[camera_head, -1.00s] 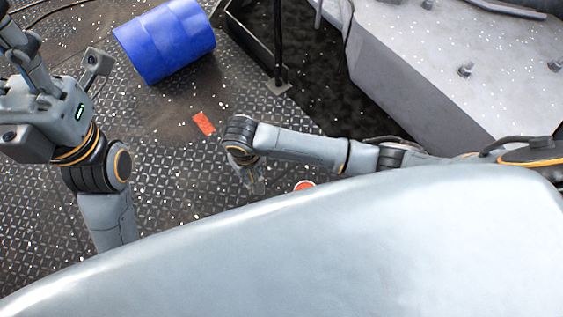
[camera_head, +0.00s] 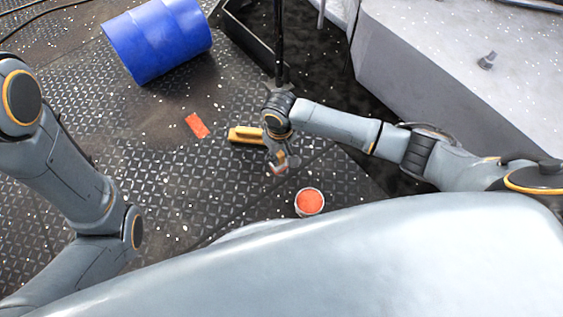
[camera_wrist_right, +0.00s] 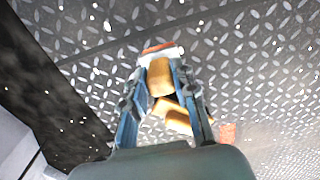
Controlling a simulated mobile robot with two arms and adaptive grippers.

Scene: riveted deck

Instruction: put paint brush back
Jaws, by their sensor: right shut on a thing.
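My right gripper (camera_head: 277,160) is low over the deck, left of the paint can (camera_head: 309,201), which is open and full of orange-red paint. In the right wrist view my right gripper (camera_wrist_right: 161,82) is shut on the paint brush (camera_wrist_right: 160,77). The brush has a yellow-orange handle, a pale band and a reddish end that points away from the wrist. In the head view only a small reddish part of the brush (camera_head: 279,169) shows under the fingers. My left arm is at the left edge, and its gripper is out of the picture.
A yellow block-like thing (camera_head: 246,135) lies on the deck behind my right gripper; it also shows in the right wrist view (camera_wrist_right: 176,117). A red patch (camera_head: 197,125) lies left of it. A blue barrel (camera_head: 157,40) lies farther back. A grey housing (camera_head: 450,75) stands at right.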

